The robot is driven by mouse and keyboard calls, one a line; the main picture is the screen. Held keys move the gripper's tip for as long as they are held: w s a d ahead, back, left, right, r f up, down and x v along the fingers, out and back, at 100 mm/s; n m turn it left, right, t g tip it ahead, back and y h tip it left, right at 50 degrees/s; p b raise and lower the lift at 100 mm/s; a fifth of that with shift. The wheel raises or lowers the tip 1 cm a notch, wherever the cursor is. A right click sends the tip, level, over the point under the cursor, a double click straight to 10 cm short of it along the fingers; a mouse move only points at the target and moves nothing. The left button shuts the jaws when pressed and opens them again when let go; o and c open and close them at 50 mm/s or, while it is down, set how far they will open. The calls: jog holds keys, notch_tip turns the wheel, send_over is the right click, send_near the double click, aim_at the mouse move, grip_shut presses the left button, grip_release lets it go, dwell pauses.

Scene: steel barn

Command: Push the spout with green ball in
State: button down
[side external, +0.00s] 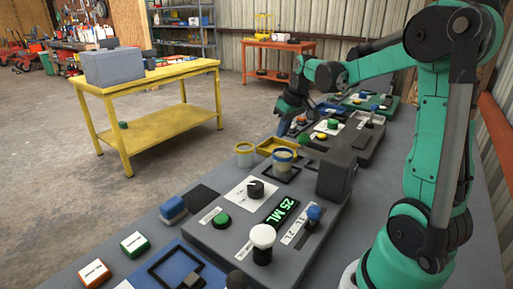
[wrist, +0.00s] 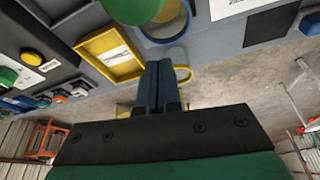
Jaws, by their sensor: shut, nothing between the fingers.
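A large green rounded part (wrist: 135,8) shows at the top of the wrist view, cut off by the edge and overlapping a blue-rimmed cup (wrist: 186,22). It looks like the green ball, but its spout is hidden. My gripper (wrist: 158,66) is shut and empty, its dark fingertips below the green part; I cannot tell whether they touch. In the side external view my gripper (side external: 284,132) is low over the bench, behind the yellow tray (side external: 265,150) and the blue-rimmed cup (side external: 283,158). The spout's ball is not clear there.
The yellow tray also shows in the wrist view (wrist: 80,47), left of the fingers. A yellow-rimmed cup (side external: 245,156) stands left of the tray. A dark block (side external: 337,176) stands to the right.

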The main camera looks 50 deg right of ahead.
aim_at(310, 149)
jog(key=shift+s+a+r, duration=0.1)
jog(key=shift+s+r, duration=0.05)
jog(key=shift+s, duration=0.45)
jog(key=shift+s+a+r, duration=0.15)
jog(key=shift+s, duration=0.45)
jog(key=shift+s+a+r, duration=0.1)
jog(key=shift+s+r, duration=0.05)
jog(key=shift+s, duration=0.45)
jog(key=shift+s, duration=2.05)
